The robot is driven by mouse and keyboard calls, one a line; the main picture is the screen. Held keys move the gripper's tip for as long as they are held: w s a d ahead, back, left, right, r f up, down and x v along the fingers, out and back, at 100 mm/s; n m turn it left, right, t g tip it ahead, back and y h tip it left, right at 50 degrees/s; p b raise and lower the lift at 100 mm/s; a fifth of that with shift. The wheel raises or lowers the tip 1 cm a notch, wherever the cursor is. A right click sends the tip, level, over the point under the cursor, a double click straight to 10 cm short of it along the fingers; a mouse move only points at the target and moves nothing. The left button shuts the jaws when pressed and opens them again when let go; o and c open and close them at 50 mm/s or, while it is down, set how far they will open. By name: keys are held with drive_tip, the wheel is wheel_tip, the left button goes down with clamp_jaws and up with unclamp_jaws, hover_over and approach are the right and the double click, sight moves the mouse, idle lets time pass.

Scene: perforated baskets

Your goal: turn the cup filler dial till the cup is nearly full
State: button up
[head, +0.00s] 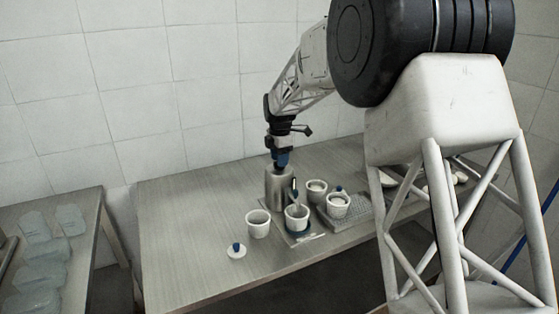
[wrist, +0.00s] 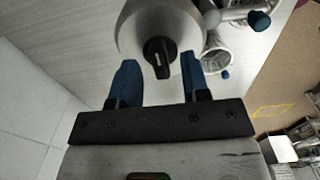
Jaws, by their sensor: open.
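The cup filler is a grey metal cylinder (head: 279,188) standing on the table. Its dial (wrist: 158,58) is a black knob with a pale mark on top of the cylinder in the wrist view. My gripper (wrist: 159,60) is open, with one blue finger on each side of the dial and a gap visible on both sides. In the head view my gripper (head: 281,160) points down just over the filler, and the dial is hidden. A white cup (head: 297,218) stands in front of the filler under its spout. The fill level in it is too small to tell.
Two more cups, one at the back (head: 316,191) and one with a blue knob (head: 338,206), stand right by a perforated tray (head: 358,214). The table's left part is clear.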

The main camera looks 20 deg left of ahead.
drive_tip(key=shift+f, duration=0.4)
clamp_jaws()
drive_tip(key=shift+m, duration=0.3)
